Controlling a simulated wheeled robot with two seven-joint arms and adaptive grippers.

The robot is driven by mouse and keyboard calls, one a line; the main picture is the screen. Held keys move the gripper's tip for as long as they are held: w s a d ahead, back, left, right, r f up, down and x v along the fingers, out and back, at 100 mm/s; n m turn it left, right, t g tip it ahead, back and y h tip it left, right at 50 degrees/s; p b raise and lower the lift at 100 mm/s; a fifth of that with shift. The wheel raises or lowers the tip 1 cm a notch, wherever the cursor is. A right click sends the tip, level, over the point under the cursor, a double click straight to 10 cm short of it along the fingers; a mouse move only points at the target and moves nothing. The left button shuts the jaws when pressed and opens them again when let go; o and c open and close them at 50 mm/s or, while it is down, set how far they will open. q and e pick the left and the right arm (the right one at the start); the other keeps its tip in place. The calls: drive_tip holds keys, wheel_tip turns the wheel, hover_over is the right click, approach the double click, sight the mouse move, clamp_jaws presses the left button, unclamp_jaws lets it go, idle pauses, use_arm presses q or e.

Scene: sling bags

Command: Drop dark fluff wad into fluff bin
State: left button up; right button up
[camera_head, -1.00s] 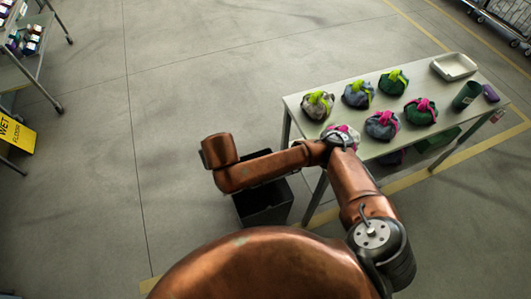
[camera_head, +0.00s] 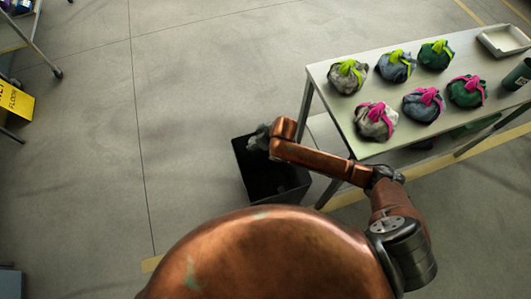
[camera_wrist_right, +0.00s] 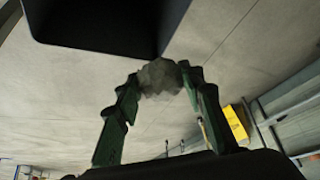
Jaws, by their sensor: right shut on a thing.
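The dark fluff wad (camera_wrist_right: 160,78) is a grey, lumpy tuft in the right wrist view. My right gripper (camera_wrist_right: 159,72) has its green fingers shut on it, one on each side. In the head view the right gripper (camera_head: 258,138) shows small and grey at the far left end of my copper arm, by the bin's back rim; I cannot make out the wad apart from it there. The fluff bin (camera_head: 292,200) is a black, open-topped box on the floor; it also shows at the top of the right wrist view (camera_wrist_right: 105,25). My left gripper is not in view.
A table (camera_head: 345,112) to the right of the bin holds several tied cloth bags, a white tray (camera_head: 503,40) and a dark green cup (camera_head: 518,75). A yellow wet-floor sign (camera_head: 15,100) stands at far left. The floor left of the bin is clear.

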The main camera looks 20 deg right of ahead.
use_arm(q)
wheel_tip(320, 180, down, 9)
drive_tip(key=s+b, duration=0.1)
drive_tip(key=b, duration=0.8)
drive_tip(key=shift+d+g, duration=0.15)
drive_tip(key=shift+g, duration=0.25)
use_arm(e)
drive_tip(key=d+f+n, duration=0.1)
drive_tip(key=d+f, duration=0.1)
drive_tip(key=f, duration=0.7)
drive_tip(key=d+f+n, duration=0.1)
drive_tip(key=d+f, duration=0.2)
drive_tip(key=f, duration=0.6)
drive_tip(key=shift+d+f+g+y, duration=0.2)
drive_tip(key=shift+f+g+y, duration=0.1)
drive_tip(key=shift+g+y, duration=0.1)
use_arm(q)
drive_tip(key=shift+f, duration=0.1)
use_arm(e)
drive_tip(key=o, duration=0.9)
drive_tip(key=shift+r, duration=0.1)
